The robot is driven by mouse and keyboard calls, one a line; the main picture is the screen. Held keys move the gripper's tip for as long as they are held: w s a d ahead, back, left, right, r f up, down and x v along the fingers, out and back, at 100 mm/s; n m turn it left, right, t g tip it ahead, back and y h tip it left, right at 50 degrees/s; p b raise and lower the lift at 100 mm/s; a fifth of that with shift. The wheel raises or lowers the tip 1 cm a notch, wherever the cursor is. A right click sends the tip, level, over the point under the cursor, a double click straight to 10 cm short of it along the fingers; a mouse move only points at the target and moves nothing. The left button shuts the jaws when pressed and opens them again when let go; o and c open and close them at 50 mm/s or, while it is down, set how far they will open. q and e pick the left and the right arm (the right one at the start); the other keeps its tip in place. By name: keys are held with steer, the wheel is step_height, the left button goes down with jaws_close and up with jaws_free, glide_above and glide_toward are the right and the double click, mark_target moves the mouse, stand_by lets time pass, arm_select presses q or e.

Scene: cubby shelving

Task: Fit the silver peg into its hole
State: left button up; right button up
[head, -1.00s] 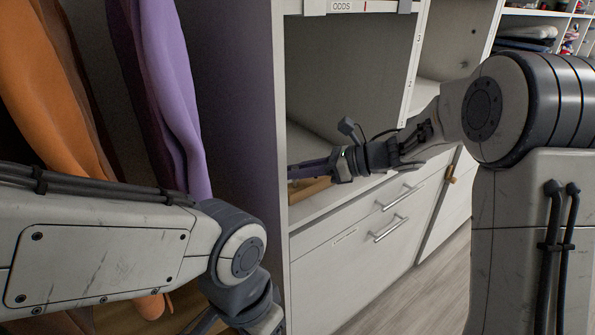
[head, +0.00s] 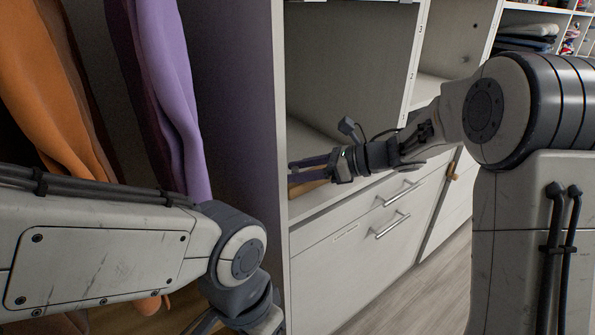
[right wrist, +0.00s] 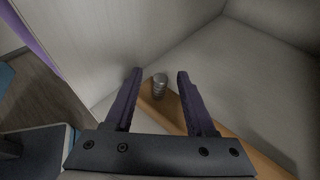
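The silver peg (right wrist: 160,84) is a short ridged metal cylinder. In the right wrist view it stands out from a wooden board (right wrist: 165,108), between and a little beyond my fingers. My right gripper (right wrist: 160,72) is open, with a dark purple finger on either side of the peg and gaps showing. In the head view my right gripper (head: 307,169) reaches into the cubby just above the board (head: 308,187); the peg cannot be made out there. No hole can be made out. My left arm's wrist is at the bottom edge of the head view, with its fingers out of sight.
The cubby's side wall (head: 232,130) stands left of my right gripper. Drawers with bar handles (head: 393,224) are below the cubby. Orange (head: 50,90) and purple (head: 165,90) garments hang at the left. The cubby floor beside the board (right wrist: 225,85) is clear.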

steer(key=shift+d, duration=0.1)
steer(key=p+v, duration=0.1)
steer(key=v, duration=0.9)
steer(key=shift+p, duration=0.3)
steer(key=shift+r, duration=0.1)
